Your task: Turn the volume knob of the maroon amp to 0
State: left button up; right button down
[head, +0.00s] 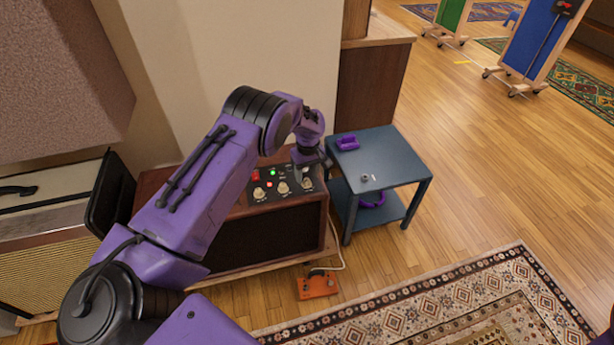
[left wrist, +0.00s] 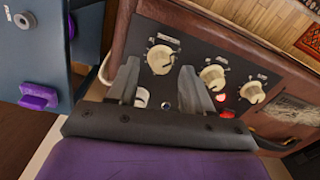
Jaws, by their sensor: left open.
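The maroon amp (head: 268,240) stands against the wall with a dark control panel on top. The panel carries three cream knobs in a row: left (head: 259,194), middle (head: 283,188) and right (head: 307,184). My left gripper (head: 307,165) is over the panel's right end. In the left wrist view its fingers (left wrist: 160,66) are open, with the right-end knob (left wrist: 160,59) just beyond and between the tips. I cannot tell whether they touch. The other knobs (left wrist: 212,76) (left wrist: 252,92) are to the right. The knob labels are too small to read. My right gripper is out of view.
A blue side table (head: 385,150) with purple things on it stands close to the amp's right. An orange pedal (head: 318,285) with a cable lies on the floor in front. Another amp (head: 45,275) is at the left. A patterned rug (head: 450,305) lies at the front right.

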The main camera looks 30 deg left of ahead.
aim_at(308, 179)
pick_arm(q)
notch_tip(308, 179, up, 9)
jog(key=shift+w, duration=0.1)
dwell(0.5)
